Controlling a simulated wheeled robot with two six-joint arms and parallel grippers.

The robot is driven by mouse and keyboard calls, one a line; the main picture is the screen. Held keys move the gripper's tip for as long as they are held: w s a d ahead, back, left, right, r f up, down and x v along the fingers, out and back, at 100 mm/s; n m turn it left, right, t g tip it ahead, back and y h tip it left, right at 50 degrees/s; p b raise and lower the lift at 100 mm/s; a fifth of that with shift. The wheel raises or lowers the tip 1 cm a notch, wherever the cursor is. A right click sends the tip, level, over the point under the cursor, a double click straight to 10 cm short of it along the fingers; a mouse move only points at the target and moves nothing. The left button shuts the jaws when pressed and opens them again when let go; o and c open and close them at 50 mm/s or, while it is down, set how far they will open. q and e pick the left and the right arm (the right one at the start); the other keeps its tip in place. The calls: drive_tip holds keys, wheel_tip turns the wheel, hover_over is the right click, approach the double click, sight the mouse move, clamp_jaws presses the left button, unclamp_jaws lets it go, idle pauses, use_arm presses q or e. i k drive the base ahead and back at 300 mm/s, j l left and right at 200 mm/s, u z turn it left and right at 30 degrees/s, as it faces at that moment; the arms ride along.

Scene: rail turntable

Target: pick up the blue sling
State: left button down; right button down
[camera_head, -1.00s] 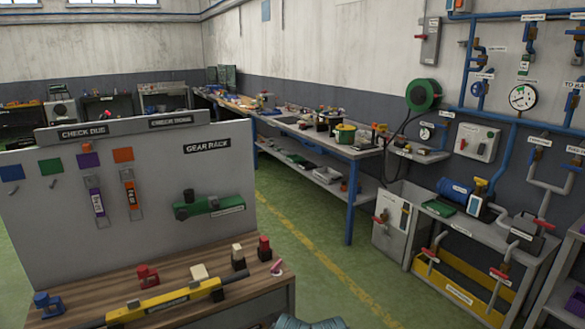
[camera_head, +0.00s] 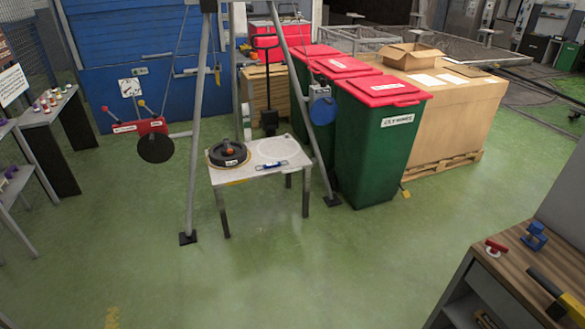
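A small blue strip with a pale label (camera_head: 270,165) lies on the front right part of a small white table (camera_head: 240,176). It may be the blue sling, but it is too small to be sure. A pale ring (camera_head: 278,148) is marked on the tabletop behind the strip. Neither of my grippers is in view.
Green bins with red lids (camera_head: 375,140) stand at right. A wooden bench (camera_head: 535,262) is at lower right. The green floor in front is clear.

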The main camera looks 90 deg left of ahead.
sight(277, 163)
drive_tip(key=u, duration=3.05)
drive_tip(key=i+j+u, duration=0.1)
drive_tip(key=i+j, duration=0.2)
drive_tip(key=i, duration=0.65)
drive_tip(key=i+j+u, duration=0.1)
drive_tip(key=i+j, duration=0.15)
drive_tip(key=i, duration=0.7)
drive_tip(key=i+j+u, duration=0.15)
drive_tip(key=i, duration=0.8)
